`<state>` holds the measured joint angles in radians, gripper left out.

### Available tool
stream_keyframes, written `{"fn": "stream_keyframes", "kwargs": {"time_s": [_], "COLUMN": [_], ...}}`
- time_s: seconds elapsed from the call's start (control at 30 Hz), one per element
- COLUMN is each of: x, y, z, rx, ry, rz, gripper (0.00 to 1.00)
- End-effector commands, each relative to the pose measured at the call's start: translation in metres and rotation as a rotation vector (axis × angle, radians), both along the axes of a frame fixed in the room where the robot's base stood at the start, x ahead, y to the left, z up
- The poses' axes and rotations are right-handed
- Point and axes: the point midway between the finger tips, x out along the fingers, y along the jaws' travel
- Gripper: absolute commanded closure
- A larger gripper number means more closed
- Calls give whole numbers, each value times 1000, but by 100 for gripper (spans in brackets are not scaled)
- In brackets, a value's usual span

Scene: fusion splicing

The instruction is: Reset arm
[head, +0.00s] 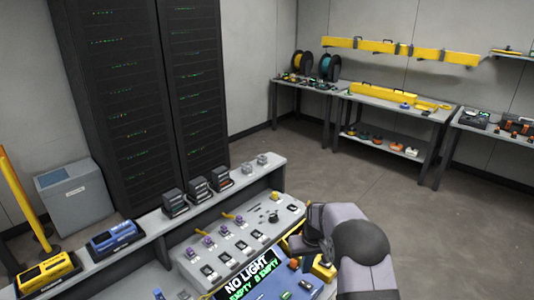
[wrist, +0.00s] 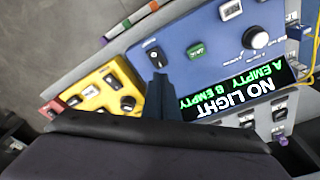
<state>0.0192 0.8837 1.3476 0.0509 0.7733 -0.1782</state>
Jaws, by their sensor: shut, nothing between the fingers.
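My arm shows at the lower right of the head view, bent over the front of the splicing bench. My gripper (wrist: 159,88) is at the middle of the wrist view. Its narrow dark fingers are together with nothing between them.
A yellow device (wrist: 108,87) sits beside the panel in the wrist view. In the head view, a grey control panel (head: 238,240) with several switches lies left of my arm. Black modules (head: 198,189) stand on the shelf behind. Open floor (head: 330,180) separates the bench from back tables.

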Motion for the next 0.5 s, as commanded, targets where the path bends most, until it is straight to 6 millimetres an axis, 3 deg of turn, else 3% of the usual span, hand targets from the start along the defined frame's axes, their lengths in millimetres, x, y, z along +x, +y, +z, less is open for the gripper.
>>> {"fn": "stream_keyframes", "kwargs": {"time_s": [0.1, 0.2, 0.37, 0.5], "x": [-57, -113, -194, -258], "y": [-1, -1, -1, -1], "z": [-38, -57, -49, -24], "rx": [0, -6, -20, -31], "ry": [132, 240, 355, 412], "rz": [-48, -86, -127, -141], "gripper": [100, 100, 100, 100]}}
